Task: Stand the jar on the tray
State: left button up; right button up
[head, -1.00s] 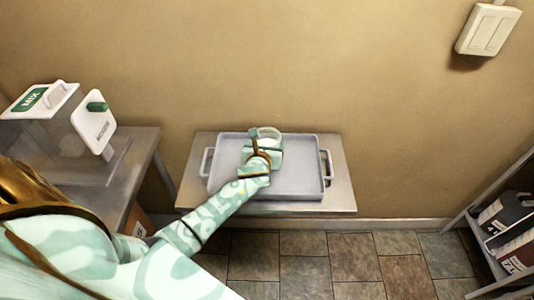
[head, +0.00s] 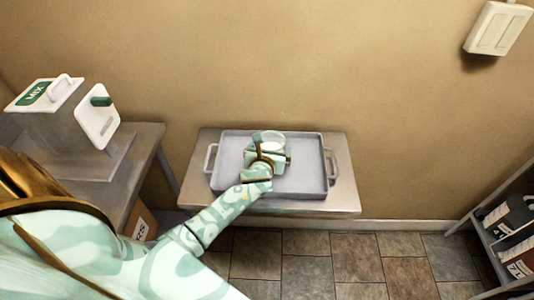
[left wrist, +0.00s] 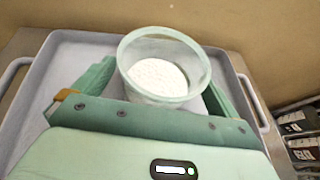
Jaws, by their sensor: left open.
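The jar (head: 271,139) is a clear, open-topped vessel with white contents. It stands upright on the grey tray (head: 310,185), near its middle toward the back. In the left wrist view the jar (left wrist: 160,75) shows its round rim and white contents; its lower part is partly hidden by my gripper. My left gripper (head: 267,157) is open, with one green finger on each side of the jar. In the left wrist view the gripper (left wrist: 165,88) shows gaps beside the jar. The tray (left wrist: 55,60) lies beneath both. My right gripper is not in view.
The tray rests on a small metal table (head: 343,175) against the wall. A grey bench (head: 140,155) at left carries a white device (head: 48,92) marked MIX. A shelf (head: 490,265) with dark containers stands at far right. Tiled floor between is clear.

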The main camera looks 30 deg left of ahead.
pick_arm(q)
jog(key=p+v, duration=0.2)
jog(key=v, duration=0.9)
jog(key=shift+p, duration=0.4)
jog(key=shift+s, duration=0.1)
